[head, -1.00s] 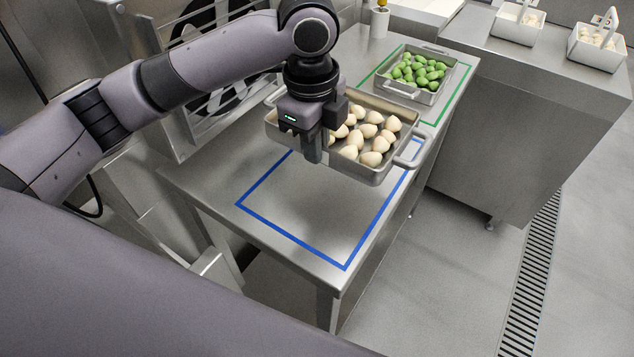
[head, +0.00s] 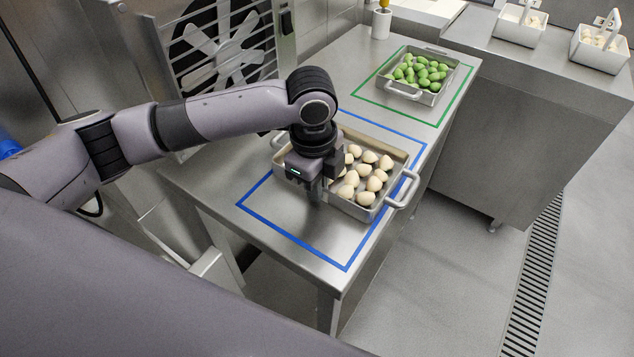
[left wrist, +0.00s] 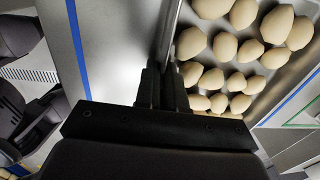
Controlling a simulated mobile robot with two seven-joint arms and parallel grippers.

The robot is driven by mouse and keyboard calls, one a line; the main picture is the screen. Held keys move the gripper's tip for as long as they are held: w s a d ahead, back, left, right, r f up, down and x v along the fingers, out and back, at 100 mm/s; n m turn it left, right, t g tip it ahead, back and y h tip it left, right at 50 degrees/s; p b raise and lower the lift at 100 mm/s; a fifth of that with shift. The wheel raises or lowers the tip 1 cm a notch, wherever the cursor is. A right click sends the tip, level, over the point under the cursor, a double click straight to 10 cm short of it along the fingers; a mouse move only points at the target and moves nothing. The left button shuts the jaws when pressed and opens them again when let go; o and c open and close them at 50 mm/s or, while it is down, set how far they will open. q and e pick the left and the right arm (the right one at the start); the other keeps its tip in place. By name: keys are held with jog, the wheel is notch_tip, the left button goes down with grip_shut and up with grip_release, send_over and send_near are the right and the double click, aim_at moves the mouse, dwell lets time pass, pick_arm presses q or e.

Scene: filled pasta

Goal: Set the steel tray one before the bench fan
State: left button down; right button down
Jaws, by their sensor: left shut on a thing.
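The steel tray (head: 355,211) holds several pale filled pasta pieces and has a handle at each end. It is over the blue-taped rectangle (head: 290,236) on the steel bench, its right handle over the right tape line. I cannot tell whether its base touches the bench. My left gripper (head: 316,190) is shut on the tray's near wall; in the left wrist view the fingers (left wrist: 163,80) pinch the wall (left wrist: 170,35) beside the pasta. The bench fan (head: 217,48) stands behind a slatted guard, up and left of the tray. My right gripper is not in view.
A second steel tray with green pieces (head: 418,98) sits inside a green-taped rectangle (head: 437,124) further along the bench (head: 330,255). Two white baskets (head: 518,36) stand on the counter at the right. The near end of the blue rectangle is bare.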

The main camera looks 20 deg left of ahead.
pick_arm(q)
jog(key=shift+f, duration=0.1)
jog(key=c, duration=1.2)
grip_release()
jog(key=shift+c, duration=0.2)
notch_tip(320, 180, up, 12)
jog(key=shift+s, duration=0.4)
jog(key=shift+s, duration=0.1)
